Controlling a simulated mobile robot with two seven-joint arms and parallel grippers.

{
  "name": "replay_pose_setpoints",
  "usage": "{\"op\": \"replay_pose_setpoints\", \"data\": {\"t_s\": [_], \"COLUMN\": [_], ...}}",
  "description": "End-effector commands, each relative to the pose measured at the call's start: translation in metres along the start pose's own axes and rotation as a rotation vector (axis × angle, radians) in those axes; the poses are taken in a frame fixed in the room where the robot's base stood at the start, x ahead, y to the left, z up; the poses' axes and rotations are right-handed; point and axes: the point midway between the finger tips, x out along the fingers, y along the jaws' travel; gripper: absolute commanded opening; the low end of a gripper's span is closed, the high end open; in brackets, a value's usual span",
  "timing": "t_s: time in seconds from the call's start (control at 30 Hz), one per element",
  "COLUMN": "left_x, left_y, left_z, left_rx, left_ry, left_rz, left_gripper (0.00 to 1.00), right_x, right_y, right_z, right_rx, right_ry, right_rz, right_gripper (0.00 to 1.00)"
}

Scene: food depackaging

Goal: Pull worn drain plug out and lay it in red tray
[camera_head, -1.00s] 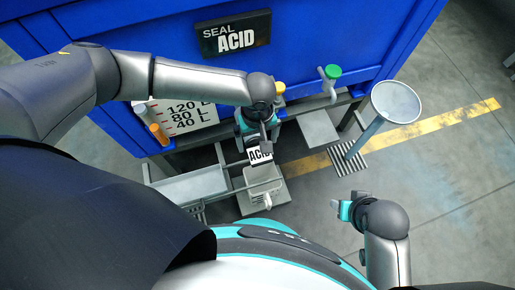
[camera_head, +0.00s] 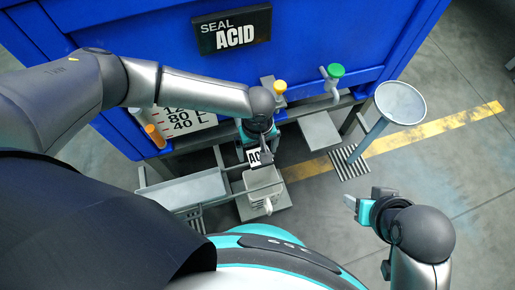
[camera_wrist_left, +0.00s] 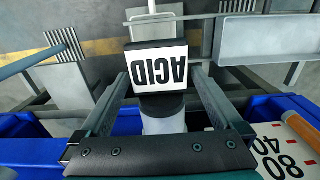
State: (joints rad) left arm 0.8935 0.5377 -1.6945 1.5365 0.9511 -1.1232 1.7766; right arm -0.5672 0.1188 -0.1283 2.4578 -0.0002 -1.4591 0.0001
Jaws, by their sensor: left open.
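A block labelled ACID (camera_wrist_left: 158,68) sits between the two fingers of my left gripper (camera_wrist_left: 160,80) in the left wrist view, with a gap on each side. A dark collar (camera_wrist_left: 162,103) and a pale cylinder (camera_wrist_left: 163,122) lie behind the block, between the fingers. I cannot tell which part is the drain plug. In the head view my left gripper (camera_head: 258,147) is at the tank's lower front, partly hiding the label block (camera_head: 254,157). My right gripper (camera_head: 367,204) is apart at the lower right; its fingers are unclear. I see no red tray.
The blue tank (camera_head: 130,45) fills the back, with a yellow-topped valve (camera_head: 279,87) and a green-topped valve (camera_head: 334,72). A grey trough (camera_head: 190,190) lies left of the gripper. A round-topped stand (camera_head: 400,101) is at right. Open floor lies beyond.

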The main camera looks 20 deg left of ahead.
Motion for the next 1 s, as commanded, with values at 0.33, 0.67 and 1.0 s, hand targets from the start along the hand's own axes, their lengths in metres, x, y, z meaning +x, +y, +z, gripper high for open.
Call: {"op": "replay_pose_setpoints", "data": {"t_s": [0.33,0.67,1.0], "left_x": [-0.0001,-0.0001,-0.0007], "left_y": [0.0001,-0.0001,-0.0003], "left_z": [0.0000,0.0000,0.0036], "left_rx": [0.000,0.000,0.001], "left_ry": [0.000,0.000,-0.001], "left_rz": [0.000,-0.001,-0.001], "left_gripper": [0.69,0.31,0.15], "right_x": [0.0002,0.0004,-0.0028], "right_y": [0.0002,0.0002,-0.0006], "right_z": [0.0001,0.0001,-0.0013], "right_rx": [0.000,0.000,-0.001], "right_ry": [0.000,0.000,0.000], "right_rz": [0.001,0.000,-0.002], "right_gripper": [0.50,0.50,0.50]}}
